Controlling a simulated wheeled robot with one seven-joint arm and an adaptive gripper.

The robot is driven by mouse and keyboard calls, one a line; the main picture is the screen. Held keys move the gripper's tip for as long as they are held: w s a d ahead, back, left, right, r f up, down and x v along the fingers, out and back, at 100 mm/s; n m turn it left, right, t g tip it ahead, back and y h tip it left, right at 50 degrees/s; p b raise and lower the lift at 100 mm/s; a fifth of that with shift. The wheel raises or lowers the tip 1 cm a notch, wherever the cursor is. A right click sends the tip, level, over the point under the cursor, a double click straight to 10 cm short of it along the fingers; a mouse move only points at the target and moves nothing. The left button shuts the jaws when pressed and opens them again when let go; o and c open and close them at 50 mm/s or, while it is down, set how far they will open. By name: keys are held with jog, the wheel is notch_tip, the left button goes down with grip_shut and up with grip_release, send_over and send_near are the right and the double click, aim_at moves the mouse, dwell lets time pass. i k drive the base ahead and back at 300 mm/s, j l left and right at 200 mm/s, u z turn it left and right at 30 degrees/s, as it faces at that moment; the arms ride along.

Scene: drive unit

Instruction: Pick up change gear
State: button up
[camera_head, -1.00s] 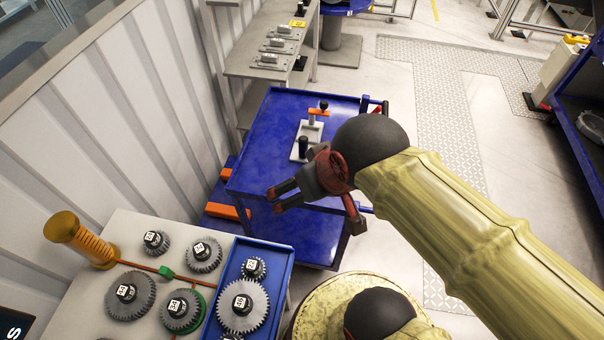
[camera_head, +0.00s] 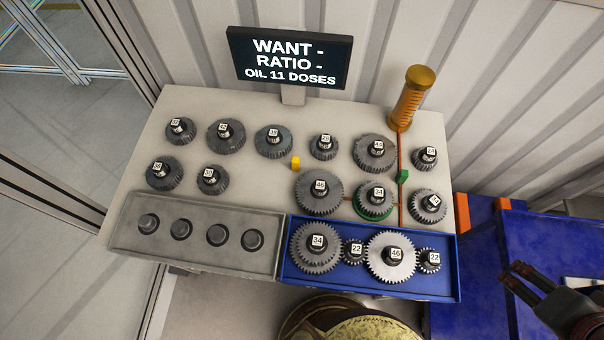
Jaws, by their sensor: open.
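Several grey toothed gears with dark hubs and white number labels stand on a pale bench (camera_head: 150,125). One gear (camera_head: 373,197) sits over a green ring. A blue tray (camera_head: 450,285) at the front right holds several gears, among them a large bright one marked 46 (camera_head: 378,270), a large one marked 34 (camera_head: 318,262) and two small ones marked 22. Which of these is the change gear I cannot tell. My gripper (camera_head: 514,275) is at the right edge, to the right of the blue tray, open, empty and apart from every gear.
A grey tray (camera_head: 200,258) with several dark round pegs lies at the front left. A screen (camera_head: 290,60) reads "WANT - RATIO - OIL 11 DOSES". An orange cylinder (camera_head: 410,100) stands at the back right. A blue cart (camera_head: 480,235) is right of the bench; corrugated wall behind.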

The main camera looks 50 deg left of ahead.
aim_at(316, 244)
jog(key=u, duration=0.45)
jog(key=k+u, duration=0.1)
jog(key=u, duration=0.4)
jog(key=j+u, duration=0.1)
jog(key=u, duration=0.35)
jog(key=k+j+u, duration=0.1)
jog(key=u, duration=0.4)
jog(key=k+l+u, duration=0.1)
